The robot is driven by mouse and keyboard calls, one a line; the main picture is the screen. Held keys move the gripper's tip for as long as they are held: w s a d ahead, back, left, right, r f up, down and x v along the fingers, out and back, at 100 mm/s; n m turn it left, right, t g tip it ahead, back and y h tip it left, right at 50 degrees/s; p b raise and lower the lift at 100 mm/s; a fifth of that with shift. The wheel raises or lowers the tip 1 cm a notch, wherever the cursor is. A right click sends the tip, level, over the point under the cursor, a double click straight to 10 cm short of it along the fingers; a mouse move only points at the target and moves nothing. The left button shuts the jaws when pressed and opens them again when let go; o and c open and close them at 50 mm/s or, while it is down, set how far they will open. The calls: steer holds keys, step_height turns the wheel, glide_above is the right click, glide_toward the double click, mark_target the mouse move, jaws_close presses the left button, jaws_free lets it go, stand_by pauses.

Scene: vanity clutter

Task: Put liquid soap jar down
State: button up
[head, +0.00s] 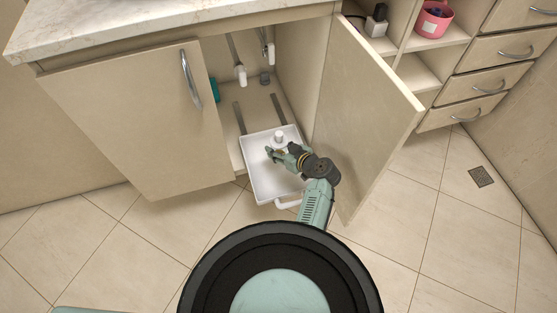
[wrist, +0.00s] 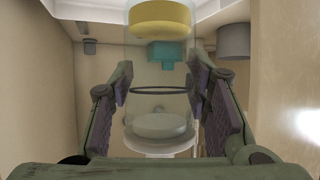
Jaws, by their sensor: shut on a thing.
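The liquid soap jar (wrist: 160,72) is see-through, with yellow at the top of the wrist picture, a dark ring around its middle and a white part lower down. My gripper (wrist: 160,92) has one finger on each side of the jar and is shut on it. In the head view my gripper (head: 272,153) is over the white pull-out tray (head: 263,187), and a small white part (head: 279,137) shows just beyond it. The clear body is hard to make out there. I cannot tell whether the jar touches the tray.
The tray sticks out of the open cabinet under the counter (head: 130,35). An open door (head: 362,120) stands close on the right of my arm. A closed door (head: 140,120) is at the left. A teal box (head: 213,90) and pipes are inside the cabinet.

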steer(key=shift+f, duration=3.45)
steer(key=shift+f, duration=0.1)
steer(key=o, duration=1.3)
steer(key=shift+c, duration=0.2)
steer(key=shift+r, duration=0.25)
steer(key=v, duration=1.1)
steer(key=shift+s+d+b, duration=0.25)
steer(key=shift+s+b, duration=0.1)
steer(key=shift+r, duration=0.1)
